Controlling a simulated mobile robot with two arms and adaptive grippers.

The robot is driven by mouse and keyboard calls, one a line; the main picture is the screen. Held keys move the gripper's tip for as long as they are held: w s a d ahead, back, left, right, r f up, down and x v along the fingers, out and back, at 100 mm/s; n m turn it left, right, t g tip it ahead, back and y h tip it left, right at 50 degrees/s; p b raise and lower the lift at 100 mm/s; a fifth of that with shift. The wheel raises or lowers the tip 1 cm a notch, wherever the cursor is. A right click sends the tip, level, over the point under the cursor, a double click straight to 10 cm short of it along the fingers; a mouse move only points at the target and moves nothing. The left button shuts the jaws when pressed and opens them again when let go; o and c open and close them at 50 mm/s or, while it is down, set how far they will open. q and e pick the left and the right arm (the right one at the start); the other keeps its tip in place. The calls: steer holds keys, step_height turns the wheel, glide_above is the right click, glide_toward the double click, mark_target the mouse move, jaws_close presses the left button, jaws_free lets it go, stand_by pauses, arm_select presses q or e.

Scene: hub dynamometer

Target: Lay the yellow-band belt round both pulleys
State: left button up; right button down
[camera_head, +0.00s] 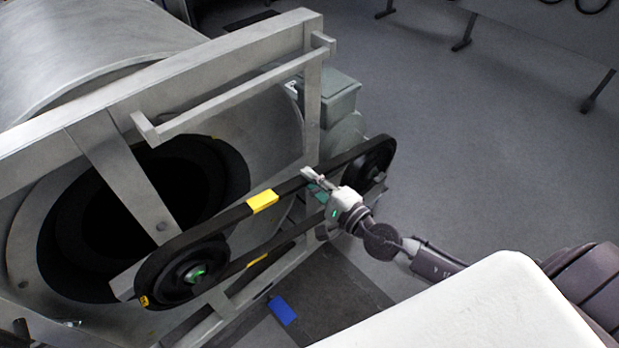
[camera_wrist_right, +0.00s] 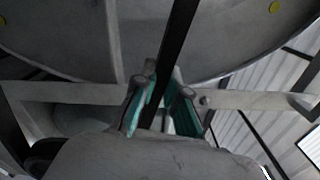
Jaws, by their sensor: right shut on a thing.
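The black belt (camera_head: 225,219) with yellow bands (camera_head: 263,201) runs round the near left pulley (camera_head: 190,273) and reaches up to the far right pulley (camera_head: 371,168), where it appears to lie round that pulley too. My right gripper (camera_head: 316,181) is at the belt's upper run, a little short of the far pulley, and is shut on it. In the right wrist view the belt (camera_wrist_right: 178,45) passes as a dark strip between the green-padded fingers (camera_wrist_right: 163,105). Exact seating of the belt in the pulley grooves is hard to tell. My left gripper is out of view.
A grey metal frame (camera_head: 215,68) with a handrail stands before a large drum (camera_head: 90,80). A grey-green motor box (camera_head: 332,98) sits behind the far pulley. A blue piece (camera_head: 282,311) lies on a dark mat below. Open floor lies to the right.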

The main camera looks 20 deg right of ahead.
stand_by(0.3)
steer(key=c, duration=0.7)
jaws_free()
steer(key=shift+s, duration=0.1)
